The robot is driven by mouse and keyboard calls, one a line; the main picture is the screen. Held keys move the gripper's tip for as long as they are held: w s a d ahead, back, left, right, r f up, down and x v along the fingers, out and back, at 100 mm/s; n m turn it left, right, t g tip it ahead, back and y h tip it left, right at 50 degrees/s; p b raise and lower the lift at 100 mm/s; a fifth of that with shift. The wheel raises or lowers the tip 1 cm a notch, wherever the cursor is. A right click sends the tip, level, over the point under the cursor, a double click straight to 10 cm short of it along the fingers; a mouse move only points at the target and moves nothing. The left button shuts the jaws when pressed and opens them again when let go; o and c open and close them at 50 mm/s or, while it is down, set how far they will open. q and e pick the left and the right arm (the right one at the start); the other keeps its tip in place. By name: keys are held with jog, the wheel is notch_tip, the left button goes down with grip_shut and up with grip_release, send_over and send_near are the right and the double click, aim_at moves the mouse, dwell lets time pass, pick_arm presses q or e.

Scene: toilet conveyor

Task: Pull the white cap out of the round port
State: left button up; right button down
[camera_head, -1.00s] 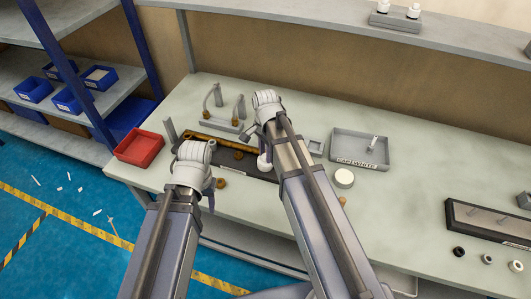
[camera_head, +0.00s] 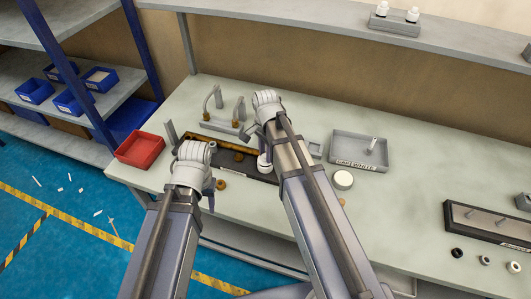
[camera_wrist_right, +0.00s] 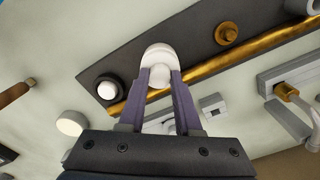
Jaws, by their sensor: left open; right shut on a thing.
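My right gripper (camera_wrist_right: 160,85) is shut on a white rounded cap (camera_wrist_right: 157,56), which sits between its fingertips over the dark board (camera_wrist_right: 205,48). In the head view the cap (camera_head: 264,159) shows just left of my right arm, above the board (camera_head: 240,166). I cannot tell whether its lower end is still in the port. A black ring with a white dome (camera_wrist_right: 108,89) lies left of the fingers in the wrist view. My left gripper (camera_head: 210,198) is open and empty, near the table's front edge.
A grey tray with a white-cap label (camera_head: 340,151) holds a small upright piece. A white disc (camera_head: 343,180) lies in front of it. A red bin (camera_head: 139,150) stands left. A brass bar (camera_wrist_right: 215,62) runs along the board.

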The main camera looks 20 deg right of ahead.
jog(key=shift+r, duration=0.15)
jog(key=shift+r+p, duration=1.45)
jog(key=shift+p, duration=0.2)
